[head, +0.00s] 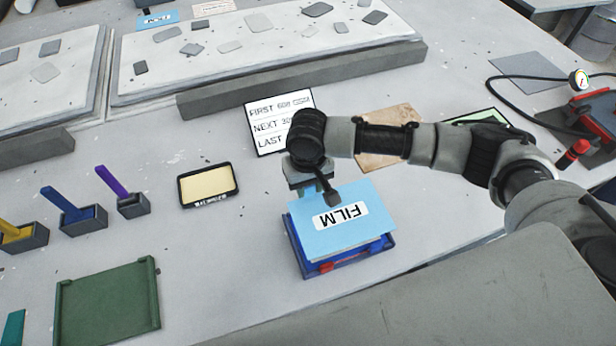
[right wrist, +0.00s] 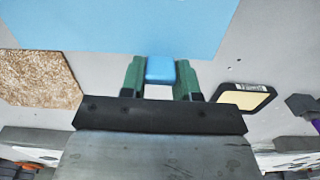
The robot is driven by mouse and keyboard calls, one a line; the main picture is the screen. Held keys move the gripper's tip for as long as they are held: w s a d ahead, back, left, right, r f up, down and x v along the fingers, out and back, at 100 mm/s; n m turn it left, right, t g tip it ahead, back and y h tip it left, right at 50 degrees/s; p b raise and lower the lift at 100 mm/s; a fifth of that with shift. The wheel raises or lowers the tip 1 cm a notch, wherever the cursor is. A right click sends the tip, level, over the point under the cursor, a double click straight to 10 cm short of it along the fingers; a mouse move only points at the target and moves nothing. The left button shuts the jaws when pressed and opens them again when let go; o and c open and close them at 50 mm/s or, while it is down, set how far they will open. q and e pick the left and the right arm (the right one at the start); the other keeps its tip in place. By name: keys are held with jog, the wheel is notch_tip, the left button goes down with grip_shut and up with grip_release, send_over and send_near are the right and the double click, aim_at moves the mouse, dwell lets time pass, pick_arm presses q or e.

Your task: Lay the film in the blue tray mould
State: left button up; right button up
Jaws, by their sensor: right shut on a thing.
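The film (head: 345,238) is a light blue sheet labelled FILM, upside down in the head view. It covers most of the blue tray mould (head: 347,262), whose rim shows at the left, front and right. I cannot tell whether the film touches the tray or hovers just above it. My right gripper (head: 316,188) is at the film's far edge. In the right wrist view its green fingers are shut on a blue tab (right wrist: 160,72) at the edge of the film (right wrist: 125,22). A red part shows at the tray's front. My left gripper is not in view.
A cream-filled black tray (head: 208,185) lies left of the mould. A text card (head: 266,130) and a brown mat (head: 385,150) lie behind. Brushes in holders (head: 80,220) and a green tray (head: 107,305) are at left. A red gauge device (head: 590,115) stands at right.

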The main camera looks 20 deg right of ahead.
aim_at(308, 197)
notch_tip(308, 197, down, 3)
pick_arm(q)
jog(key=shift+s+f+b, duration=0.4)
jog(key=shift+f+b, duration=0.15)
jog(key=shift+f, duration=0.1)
pick_arm(e)
jog(key=shift+f, duration=0.95)
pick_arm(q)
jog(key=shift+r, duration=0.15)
pick_arm(e)
jog(key=shift+p, duration=0.4)
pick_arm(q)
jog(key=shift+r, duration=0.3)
pick_arm(e)
jog(key=shift+f, duration=0.15)
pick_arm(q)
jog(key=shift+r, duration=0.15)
